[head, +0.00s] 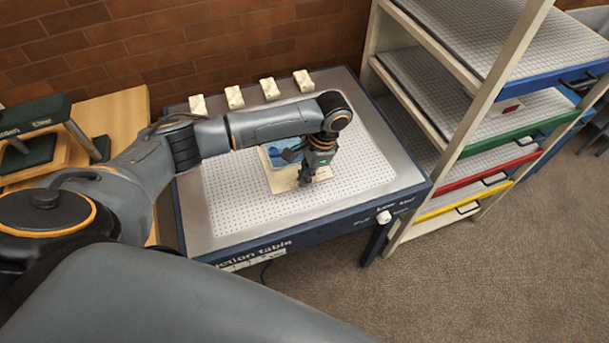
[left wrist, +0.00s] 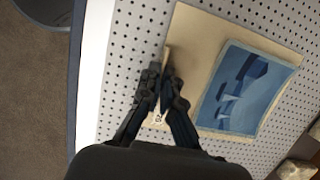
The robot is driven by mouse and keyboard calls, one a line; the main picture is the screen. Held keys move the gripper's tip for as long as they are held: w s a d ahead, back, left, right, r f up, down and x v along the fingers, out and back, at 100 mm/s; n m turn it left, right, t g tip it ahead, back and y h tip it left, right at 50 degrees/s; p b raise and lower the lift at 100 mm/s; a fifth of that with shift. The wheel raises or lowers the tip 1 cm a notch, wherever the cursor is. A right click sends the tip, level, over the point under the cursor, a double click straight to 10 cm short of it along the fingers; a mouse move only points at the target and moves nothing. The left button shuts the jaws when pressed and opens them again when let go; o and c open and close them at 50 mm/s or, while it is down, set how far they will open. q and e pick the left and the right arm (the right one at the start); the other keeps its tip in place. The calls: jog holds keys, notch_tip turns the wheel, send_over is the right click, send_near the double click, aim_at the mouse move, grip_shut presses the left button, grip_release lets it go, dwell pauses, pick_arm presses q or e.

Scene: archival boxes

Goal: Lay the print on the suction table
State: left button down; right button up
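The print (head: 279,155), a blue picture on a cream mount, is over the middle of the white perforated suction table (head: 233,199). It appears flat, lying on the surface or very close to it. In the left wrist view the print (left wrist: 243,90) shows its blue image and wide cream margin. My left gripper (head: 305,178) is at the print's near right side. In the left wrist view its fingers (left wrist: 161,88) are close together on a thin tan strip at the mount's edge. My right gripper is out of view.
Several pale weights (head: 268,89) stand in a row along the table's back edge. A rack (head: 455,125) with blue, green, red and yellow trays stands close on the right. A wooden bench (head: 115,120) with dark green stands is on the left. Bare perforated surface surrounds the print.

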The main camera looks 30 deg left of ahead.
pick_arm(q)
jog(key=c, duration=1.5)
grip_release()
jog(key=shift+f, duration=0.1)
jog(key=v, duration=1.2)
